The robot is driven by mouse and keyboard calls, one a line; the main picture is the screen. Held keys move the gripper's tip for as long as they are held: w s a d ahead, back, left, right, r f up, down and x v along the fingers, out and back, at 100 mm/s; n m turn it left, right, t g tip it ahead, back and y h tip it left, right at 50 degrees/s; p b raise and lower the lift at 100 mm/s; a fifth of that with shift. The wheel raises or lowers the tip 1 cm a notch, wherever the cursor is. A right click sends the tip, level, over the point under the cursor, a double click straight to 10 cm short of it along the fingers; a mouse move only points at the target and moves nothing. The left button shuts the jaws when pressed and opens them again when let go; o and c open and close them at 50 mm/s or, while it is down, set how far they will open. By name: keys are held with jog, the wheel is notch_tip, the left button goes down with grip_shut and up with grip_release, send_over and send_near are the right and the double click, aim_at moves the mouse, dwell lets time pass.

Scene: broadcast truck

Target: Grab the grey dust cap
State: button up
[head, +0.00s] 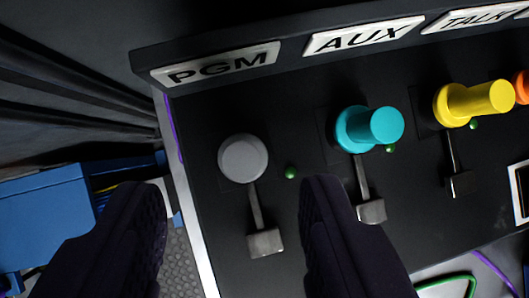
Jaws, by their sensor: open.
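The grey dust cap (243,158) is a round disc on the black panel (262,110), below the PGM label (216,65). A short grey strap runs down from it to a small grey block (265,243). My gripper (232,215) is open. Its two dark fingers reach up from the bottom of the picture, one left and one right of the strap. The fingertips appear lower in the picture than the cap, and nothing is between them in a grip. I cannot tell how far they are from the panel.
A teal plug (385,125) under the AUX label (364,35) and a yellow plug (487,98) stick out to the right. A small green light (290,172) sits beside the cap. A blue box (45,215) and a purple cable (172,128) are at left.

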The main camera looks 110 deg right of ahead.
aim_at(242, 163)
jog(key=shift+s+f+b, duration=0.15)
jog(key=shift+f+b, duration=0.15)
jog(key=shift+f, duration=0.2)
jog(key=b+x, duration=0.2)
jog(key=x, duration=0.4)
jog(key=shift+d+f+b, duration=0.1)
jog(key=shift+f+b, duration=0.1)
jog(key=shift+b, duration=0.2)
jog(key=shift+r, duration=0.1)
jog(key=shift+s, duration=0.1)
jog(key=shift+c, duration=1.3)
grip_shut()
